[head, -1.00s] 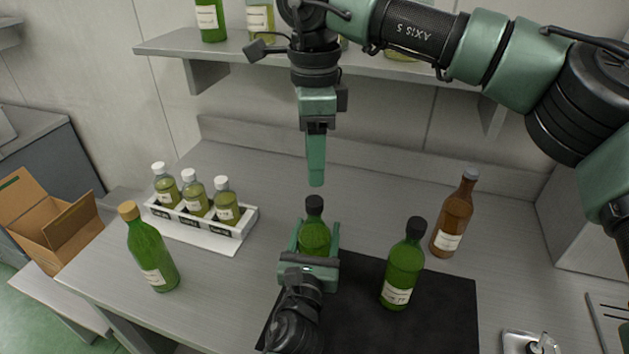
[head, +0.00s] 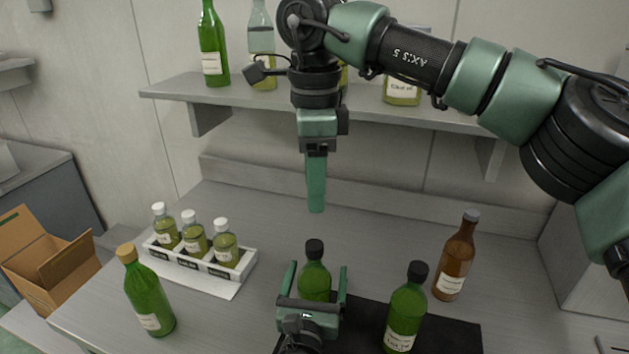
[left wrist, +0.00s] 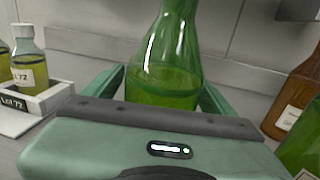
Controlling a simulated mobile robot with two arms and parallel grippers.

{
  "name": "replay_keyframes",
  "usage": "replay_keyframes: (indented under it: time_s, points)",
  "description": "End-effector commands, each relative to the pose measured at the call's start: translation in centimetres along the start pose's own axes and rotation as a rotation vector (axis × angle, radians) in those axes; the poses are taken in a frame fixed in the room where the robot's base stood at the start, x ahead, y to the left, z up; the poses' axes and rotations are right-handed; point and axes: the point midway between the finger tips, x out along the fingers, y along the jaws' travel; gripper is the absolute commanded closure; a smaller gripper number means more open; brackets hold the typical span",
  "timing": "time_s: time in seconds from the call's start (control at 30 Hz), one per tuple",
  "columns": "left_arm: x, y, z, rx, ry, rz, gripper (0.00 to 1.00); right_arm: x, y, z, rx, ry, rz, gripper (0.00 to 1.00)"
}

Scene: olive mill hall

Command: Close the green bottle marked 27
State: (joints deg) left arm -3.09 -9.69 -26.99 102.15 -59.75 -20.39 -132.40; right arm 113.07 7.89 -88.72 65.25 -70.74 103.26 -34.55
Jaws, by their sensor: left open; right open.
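A green bottle (head: 314,284) with a black cap (head: 314,249) stands upright on the work table. My left gripper (head: 315,285) is open, one finger on each side of its body. The left wrist view shows the bottle (left wrist: 165,75) between the fingers, its cap out of frame. My right gripper (head: 316,205) is open and points straight down above the cap, apart from it; its fingers overlap from this side. Another black-capped green bottle (head: 406,310) stands to the right, and a green bottle with a tan stopper (head: 147,295) at the left. I cannot read a 27 on any.
A brown bottle (head: 455,262) stands at the right. A white rack (head: 241,268) holds 3 small capped bottles at the left. A dark mat (head: 455,338) lies in front. A shelf (head: 255,98) with bottles runs behind my right arm. An open cardboard box (head: 58,284) is far left.

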Motion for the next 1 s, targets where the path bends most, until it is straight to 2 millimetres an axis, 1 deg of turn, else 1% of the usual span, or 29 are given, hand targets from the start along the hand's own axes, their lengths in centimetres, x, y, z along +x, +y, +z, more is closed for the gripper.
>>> replay_keyframes:
  time_s: [0.07, 0.17, 0.4, 0.5, 0.67, 0.93, 1.0]
  points:
    - [-0.4, 0.0, -0.1, 0.001, 0.001, 0.0, 0.14, 0.1, 0.0, 0.0, 0.0, 0.0, 0.0, 0.47]
    - [-1.7, 0.0, -0.2, 0.002, 0.001, -0.001, 0.14, 0.3, 0.0, 0.0, 0.0, 0.0, 0.0, 0.47]
    - [-5.8, 0.0, -0.3, 0.001, 0.002, -0.001, 0.14, 0.9, 0.0, 0.0, 0.0, 0.0, 0.0, 0.47]
    - [-7.0, 0.0, -0.2, 0.001, 0.002, -0.001, 0.14, 1.1, 0.0, 0.0, 0.0, 0.0, 0.0, 0.47]
    - [-7.8, 0.0, -0.1, 0.001, 0.001, 0.0, 0.14, 1.2, 0.0, 0.0, 0.0, 0.0, 0.0, 0.47]
    - [-7.8, 0.0, 0.0, 0.0, 0.0, 0.0, 0.14, 1.1, 0.0, 0.0, 0.0, 0.0, 0.0, 0.47]
    - [-7.8, 0.0, 0.3, 0.0, 0.0, 0.0, 0.14, 0.8, 0.0, 0.0, 0.0, 0.0, 0.0, 0.47]
